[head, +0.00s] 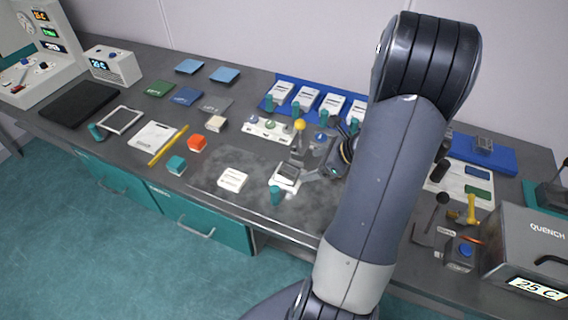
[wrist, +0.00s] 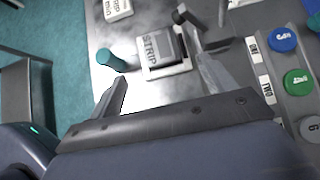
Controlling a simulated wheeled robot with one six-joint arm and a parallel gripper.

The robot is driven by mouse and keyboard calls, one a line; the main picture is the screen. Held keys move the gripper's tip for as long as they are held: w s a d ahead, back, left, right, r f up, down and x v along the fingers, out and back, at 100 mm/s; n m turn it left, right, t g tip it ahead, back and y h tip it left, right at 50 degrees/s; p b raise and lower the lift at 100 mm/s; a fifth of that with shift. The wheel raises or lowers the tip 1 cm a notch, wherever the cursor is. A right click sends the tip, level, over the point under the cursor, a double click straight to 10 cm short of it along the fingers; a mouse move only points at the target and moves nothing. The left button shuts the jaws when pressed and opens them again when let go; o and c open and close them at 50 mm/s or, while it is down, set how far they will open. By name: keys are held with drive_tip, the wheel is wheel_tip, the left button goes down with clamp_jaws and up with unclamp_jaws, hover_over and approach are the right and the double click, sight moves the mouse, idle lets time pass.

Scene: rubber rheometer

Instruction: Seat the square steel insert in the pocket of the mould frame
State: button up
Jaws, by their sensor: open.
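A pale square frame (wrist: 152,73), which looks like the mould frame, lies on the grey mat, with a teal peg (wrist: 110,60) at its corner. A grey square block (wrist: 172,43), seemingly the steel insert, is at the frame beside the word STRIP. I cannot tell whether it sits flush in the pocket. In the head view the frame (head: 287,186) and block (head: 288,170) show at the mat's middle, with the teal peg (head: 275,196). My gripper (wrist: 158,66) is open, its fingers apart on either side of the frame's near edge. In the head view my arm partly hides it.
Blue, green and grey buttons (wrist: 298,82) lie right of my gripper. A white block (head: 232,179) is on the mat to the left. A quench box (head: 525,250) stands at the right. The mat's front left is clear.

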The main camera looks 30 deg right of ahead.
sight(289, 171)
drive_tip(key=p+x, duration=0.1)
drive_tip(key=x, duration=0.8)
drive_tip(key=shift+w, duration=0.2)
drive_tip(key=c, duration=1.4)
drive_tip(key=shift+o, duration=0.2)
drive_tip(key=shift+r, duration=0.1)
drive_tip(key=shift+r, duration=0.55)
drive_tip(key=s+b, duration=0.1)
drive_tip(key=s, duration=0.5)
drive_tip(key=s+a+b, duration=0.1)
drive_tip(key=s, duration=0.5)
drive_tip(key=s+b, duration=0.2)
drive_tip(key=s, duration=0.4)
drive_tip(key=shift+a, duration=0.2)
